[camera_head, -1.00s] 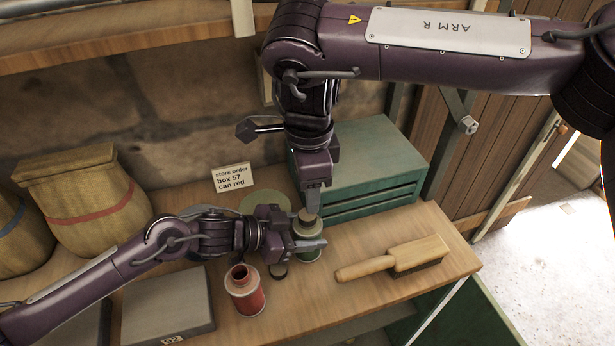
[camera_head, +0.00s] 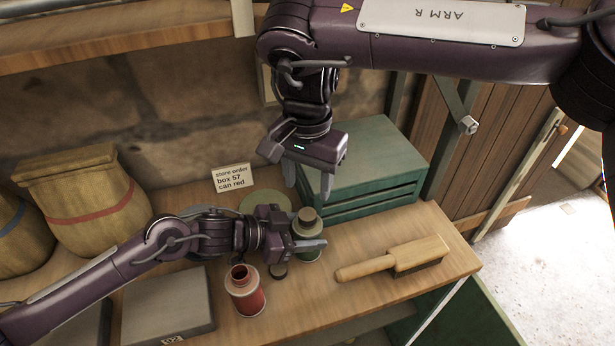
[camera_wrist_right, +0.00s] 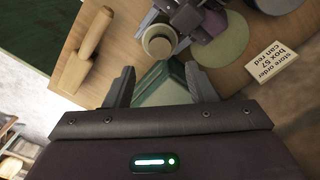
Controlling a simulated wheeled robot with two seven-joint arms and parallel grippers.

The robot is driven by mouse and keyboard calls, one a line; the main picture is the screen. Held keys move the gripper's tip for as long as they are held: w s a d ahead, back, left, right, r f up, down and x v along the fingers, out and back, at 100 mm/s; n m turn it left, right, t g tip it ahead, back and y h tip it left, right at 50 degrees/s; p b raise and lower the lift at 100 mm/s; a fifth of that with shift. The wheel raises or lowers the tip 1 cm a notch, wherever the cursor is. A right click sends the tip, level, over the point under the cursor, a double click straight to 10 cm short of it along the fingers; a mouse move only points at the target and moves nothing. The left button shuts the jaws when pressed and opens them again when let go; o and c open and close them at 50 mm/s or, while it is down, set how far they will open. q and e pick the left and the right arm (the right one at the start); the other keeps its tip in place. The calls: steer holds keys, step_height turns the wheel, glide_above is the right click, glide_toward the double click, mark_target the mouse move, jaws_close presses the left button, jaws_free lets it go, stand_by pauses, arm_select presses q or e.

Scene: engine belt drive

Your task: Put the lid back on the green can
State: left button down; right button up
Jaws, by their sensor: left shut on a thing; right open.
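The green can (camera_head: 307,255) stands on the bench, partly hidden by my left gripper (camera_head: 310,243), which is shut on it. A brownish round lid (camera_head: 307,214) sits on top of the can. From above, its round top shows in the right wrist view (camera_wrist_right: 159,42); I cannot tell how tightly it is seated. My right gripper (camera_head: 308,182) is open and empty, above the lid and apart from it. Its two spread fingers also show in the right wrist view (camera_wrist_right: 158,76), with the lid beyond them.
A brush (camera_head: 395,260) lies to the right. A green drawer box (camera_head: 365,165) stands behind. A sign (camera_head: 232,178) and a green disc (camera_head: 265,201) are behind left.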

mark_target(308, 214)
steer(key=shift+f, duration=4)
steer(key=shift+c, duration=0.4)
